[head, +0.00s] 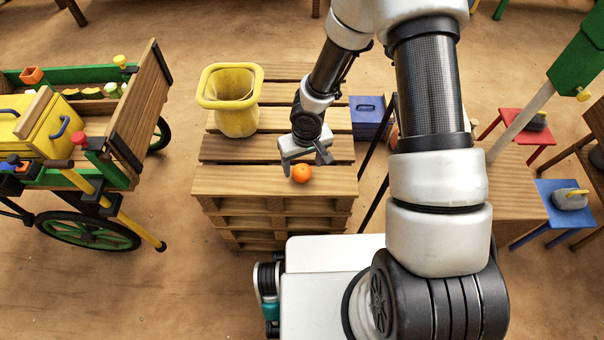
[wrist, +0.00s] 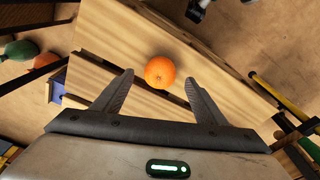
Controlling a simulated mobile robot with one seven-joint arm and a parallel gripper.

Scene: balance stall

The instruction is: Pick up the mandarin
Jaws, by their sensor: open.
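The mandarin (head: 302,173) is a small orange fruit on the top slats of the wooden pallet stack (head: 225,182), near its front edge. My gripper (head: 304,166) is open, close to the mandarin, on the far side of it in the head view. In the wrist view the mandarin (wrist: 160,72) lies centred just beyond the line between the two spread fingertips (wrist: 159,77). I see no contact between the fingers and the fruit. The gripper holds nothing.
A yellow bucket (head: 236,120) stands on the pallets, left of my gripper. A loaded cart (head: 120,150) is at the left. A blue box (head: 368,125) is behind to the right. Small red (head: 512,128) and blue (head: 551,190) stools stand at the right.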

